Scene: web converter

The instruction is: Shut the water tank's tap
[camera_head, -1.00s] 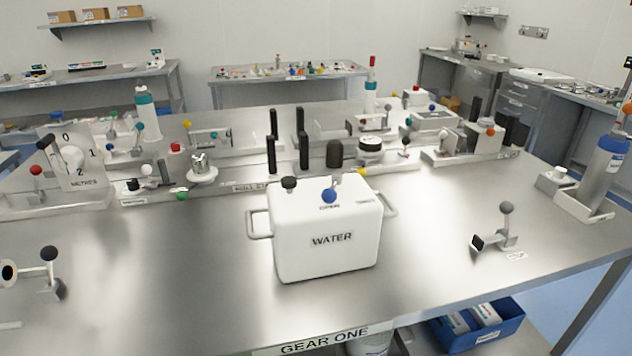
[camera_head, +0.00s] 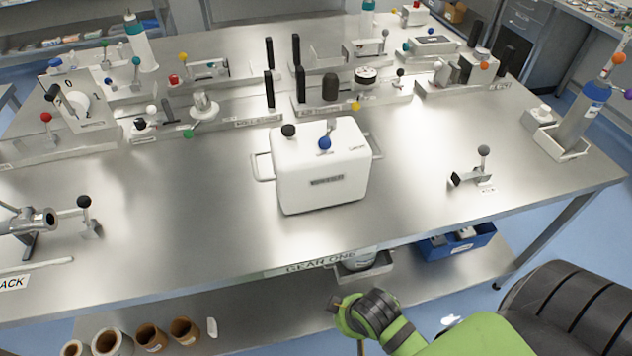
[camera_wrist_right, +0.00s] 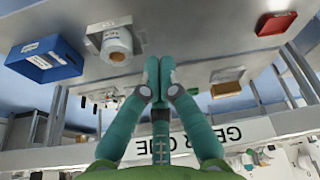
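The water tank (camera_head: 322,190) is a white box with side handles, standing upright on the steel table in the head view. Its front label is blurred. On its top are a black knob (camera_head: 288,130) and a blue ball on a short lever (camera_head: 325,143), which looks like the tap; its setting is too small to tell. My right arm (camera_head: 400,330) is low in front of the table, well below and apart from the tank. In the right wrist view my right gripper (camera_wrist_right: 158,72) has its teal fingertips together with nothing visible between them. My left gripper is not in view.
The steel table (camera_head: 230,225) is clear in front of the tank. A small lever stand (camera_head: 473,168) is to its right, and fixtures with rods and knobs line up behind it. Under the table edge, a lower shelf holds a blue bin (camera_head: 458,243) and brown rolls (camera_head: 185,331).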

